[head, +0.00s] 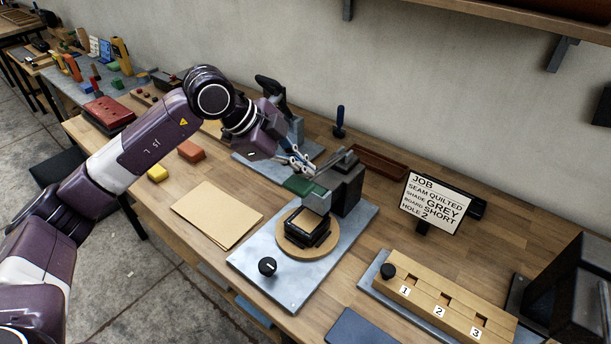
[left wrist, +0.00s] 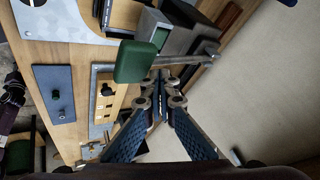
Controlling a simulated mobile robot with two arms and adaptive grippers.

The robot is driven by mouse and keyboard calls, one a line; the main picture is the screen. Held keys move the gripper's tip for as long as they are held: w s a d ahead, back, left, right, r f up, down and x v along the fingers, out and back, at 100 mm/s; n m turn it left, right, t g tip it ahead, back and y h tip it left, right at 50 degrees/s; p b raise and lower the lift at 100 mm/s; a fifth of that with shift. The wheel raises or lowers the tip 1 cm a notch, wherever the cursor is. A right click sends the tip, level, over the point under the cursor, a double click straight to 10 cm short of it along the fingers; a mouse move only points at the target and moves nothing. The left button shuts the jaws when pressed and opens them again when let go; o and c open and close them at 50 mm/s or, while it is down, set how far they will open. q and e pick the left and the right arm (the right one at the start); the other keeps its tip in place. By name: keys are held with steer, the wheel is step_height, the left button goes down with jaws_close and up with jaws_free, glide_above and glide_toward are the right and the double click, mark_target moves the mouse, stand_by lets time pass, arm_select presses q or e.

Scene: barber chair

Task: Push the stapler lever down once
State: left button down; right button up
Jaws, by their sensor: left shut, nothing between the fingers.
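The stapler stands on a metal plate (head: 252,262), with a dark grey body (head: 348,187) at the back. Its lever has a green pad (head: 303,186) at the front end, and a grey bar runs back from it. The green pad (left wrist: 136,62) and grey bar (left wrist: 195,60) also show in the left wrist view. Below the lever, a black block (head: 305,230) sits on a round wooden disc (head: 283,244). My left gripper (head: 304,167) is shut and empty, just above and behind the green pad. In the left wrist view its fingertips (left wrist: 160,78) appear beside the pad; contact cannot be told.
A job sign (head: 434,203) and a wooden block with numbered holes (head: 448,300) stand to the right. A tan folder (head: 216,213) lies left of the plate. Another tool with a black handle (head: 271,92) stands behind my arm. A black knob (head: 267,266) is on the plate.

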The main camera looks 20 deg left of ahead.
arm_select(q)
steer(key=shift+s+f+b, duration=0.1)
steer(key=shift+f+b, duration=0.25)
steer(key=shift+f, duration=0.2)
steer(key=shift+s+f+b, duration=0.15)
steer(key=shift+f+b, duration=0.35)
steer(key=shift+f, duration=0.2)
stand_by(0.8)
steer(key=shift+r, duration=0.1)
stand_by(0.4)
steer(key=shift+w+r+p, duration=0.2)
steer(key=shift+r+p, duration=0.6)
steer(key=shift+r, duration=0.15)
steer(key=shift+w+r+p, duration=0.15)
steer(key=shift+r+p, duration=0.6)
steer(key=shift+r, duration=0.15)
steer(key=r+p, duration=0.2)
steer(key=r, duration=0.1)
steer(key=r+p, duration=0.2)
steer(key=shift+w+d, duration=0.2)
steer(key=shift+w, duration=0.2)
steer(key=shift+a, duration=0.1)
